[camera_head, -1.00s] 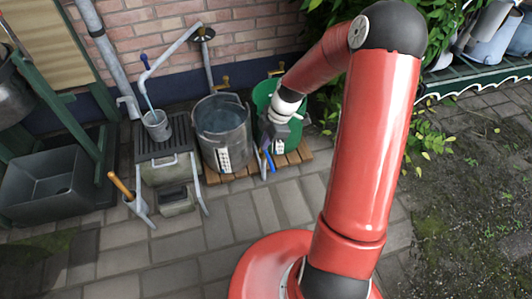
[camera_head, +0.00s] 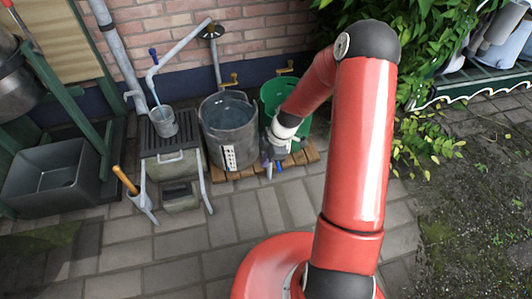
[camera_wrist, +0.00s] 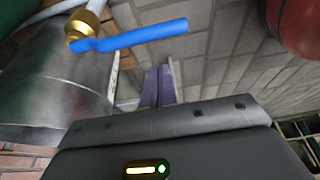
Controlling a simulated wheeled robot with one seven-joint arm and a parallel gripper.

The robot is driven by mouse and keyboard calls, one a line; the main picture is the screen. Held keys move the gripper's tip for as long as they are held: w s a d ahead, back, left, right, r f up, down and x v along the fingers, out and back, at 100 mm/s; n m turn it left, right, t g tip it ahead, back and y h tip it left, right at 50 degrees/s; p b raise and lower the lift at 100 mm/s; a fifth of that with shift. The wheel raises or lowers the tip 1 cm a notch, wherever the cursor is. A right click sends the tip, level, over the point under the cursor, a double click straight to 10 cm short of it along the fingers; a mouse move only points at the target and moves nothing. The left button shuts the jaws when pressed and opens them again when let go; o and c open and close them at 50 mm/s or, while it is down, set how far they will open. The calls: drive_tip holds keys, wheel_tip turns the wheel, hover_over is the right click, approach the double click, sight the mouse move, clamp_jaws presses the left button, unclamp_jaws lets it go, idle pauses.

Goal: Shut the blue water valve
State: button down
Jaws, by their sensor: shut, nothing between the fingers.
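A blue lever (camera_wrist: 135,38) on a brass fitting (camera_wrist: 85,25) shows in the wrist view beside a metal bucket (camera_wrist: 45,85). It lies just beyond and left of my fingertips, with no clear contact. In the head view a small blue piece, likely this lever (camera_head: 280,167), shows just under my gripper (camera_head: 275,150), which hides the rest. My gripper (camera_wrist: 158,74) is shut and empty, its fingers side by side. Another blue handle (camera_head: 153,52) stands upright on the grey pipe at the wall. A bluish strip hangs from that pipe's mouth over a small pail (camera_head: 163,122).
A large grey bucket (camera_head: 229,135) and a green tub (camera_head: 291,84) stand close by on a wooden pallet (camera_head: 232,174). A stand (camera_head: 174,143) holds the pail. A grey trough (camera_head: 45,180) is at left. Leaves (camera_head: 418,140) hang at right.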

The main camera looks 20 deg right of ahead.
drive_tip(key=shift+d+f, duration=0.2)
drive_tip(key=shift+d, duration=1.15)
drive_tip(key=shift+d+n, duration=0.25)
drive_tip(key=shift+n, duration=0.05)
